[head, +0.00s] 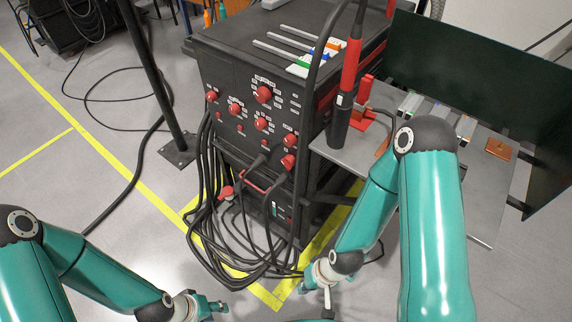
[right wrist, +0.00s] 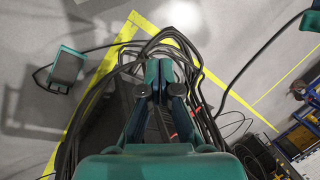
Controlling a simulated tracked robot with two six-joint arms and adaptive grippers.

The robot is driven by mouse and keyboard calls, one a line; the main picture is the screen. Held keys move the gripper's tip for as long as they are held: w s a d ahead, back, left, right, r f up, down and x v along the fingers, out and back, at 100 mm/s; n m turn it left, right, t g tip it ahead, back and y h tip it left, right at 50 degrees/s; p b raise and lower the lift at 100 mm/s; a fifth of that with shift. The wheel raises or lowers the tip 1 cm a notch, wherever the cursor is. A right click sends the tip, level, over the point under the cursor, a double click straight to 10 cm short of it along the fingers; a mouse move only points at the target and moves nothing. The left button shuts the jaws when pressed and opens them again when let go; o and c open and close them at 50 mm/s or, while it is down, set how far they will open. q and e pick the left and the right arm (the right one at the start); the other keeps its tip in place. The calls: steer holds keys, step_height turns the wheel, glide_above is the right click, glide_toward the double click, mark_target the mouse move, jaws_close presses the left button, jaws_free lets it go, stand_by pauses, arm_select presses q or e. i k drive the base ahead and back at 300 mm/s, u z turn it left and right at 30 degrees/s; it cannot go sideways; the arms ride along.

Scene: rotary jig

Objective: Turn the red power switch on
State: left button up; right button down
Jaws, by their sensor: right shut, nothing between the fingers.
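The black power unit (head: 232,73) stands in the middle of the head view, with several red knobs on its front, one of them the large top knob (head: 264,94). A small panel with a tiny red mark (head: 274,209) sits low on its front; I cannot tell for sure which red part is the power switch. My right gripper (head: 308,284) is low in front of the unit, apart from the knobs; in the right wrist view its fingers (right wrist: 159,74) are shut together and empty. My left gripper (head: 213,305) is at the bottom, away from the unit; its opening is unclear.
Thick black cables (head: 215,240) hang from the unit and loop on the floor near my right gripper. A black pole (head: 150,70) stands left.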

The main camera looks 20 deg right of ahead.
mark_target(288, 161)
steer(key=u, duration=0.95)
steer(key=i, duration=0.15)
steer(key=z, duration=2.8)
steer(key=k, duration=1.2)
steer(key=u, duration=1.3)
steer(key=k, duration=0.15)
steer(key=z, duration=0.1)
steer(key=i, duration=1)
